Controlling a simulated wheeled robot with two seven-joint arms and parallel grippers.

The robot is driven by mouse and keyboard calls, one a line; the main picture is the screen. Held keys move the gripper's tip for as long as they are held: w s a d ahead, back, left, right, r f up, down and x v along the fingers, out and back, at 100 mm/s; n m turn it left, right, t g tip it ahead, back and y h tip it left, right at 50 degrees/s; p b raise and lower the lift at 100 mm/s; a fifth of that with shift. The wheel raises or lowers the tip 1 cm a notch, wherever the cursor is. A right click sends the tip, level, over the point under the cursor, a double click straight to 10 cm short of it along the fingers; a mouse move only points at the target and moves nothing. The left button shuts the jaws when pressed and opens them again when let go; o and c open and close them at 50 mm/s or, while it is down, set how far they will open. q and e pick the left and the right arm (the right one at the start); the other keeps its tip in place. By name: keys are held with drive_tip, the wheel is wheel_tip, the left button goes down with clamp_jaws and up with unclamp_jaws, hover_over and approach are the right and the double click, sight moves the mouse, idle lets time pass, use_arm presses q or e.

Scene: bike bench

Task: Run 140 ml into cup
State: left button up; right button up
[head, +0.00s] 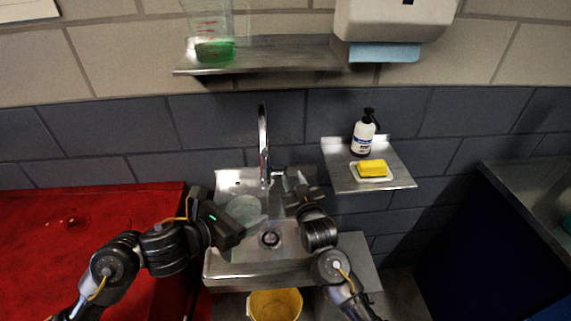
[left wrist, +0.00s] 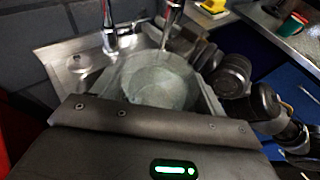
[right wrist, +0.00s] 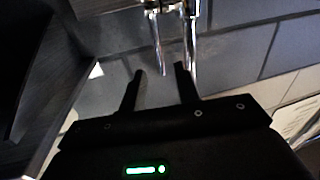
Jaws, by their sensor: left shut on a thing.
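A translucent cup (head: 242,207) is over the left part of the sink; it looks open-topped in the left wrist view (left wrist: 155,85). My left gripper (head: 246,226) is shut on the cup, with its fingers along the cup's sides. The chrome tap (head: 263,140) rises behind the sink, and its lever (head: 279,170) is at its right. My right gripper (head: 299,188) is near the lever, its fingers apart and empty in the right wrist view (right wrist: 160,85). Whether water runs, and any level in the cup, I cannot tell.
The steel sink (head: 225,262) has a drain (head: 270,239) in front of the cup. A yellow bucket (head: 275,303) stands below. A side shelf (head: 345,180) holds a soap bottle (head: 363,135) and yellow sponge (head: 372,168). A red bench (head: 60,220) lies left.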

sight(285, 170)
drive_tip(key=w, duration=0.2)
drive_tip(key=w+a, duration=0.1)
drive_tip(key=w, duration=0.5)
drive_tip(key=shift+a, duration=0.35)
drive_tip(key=shift+s, duration=0.1)
clamp_jaws()
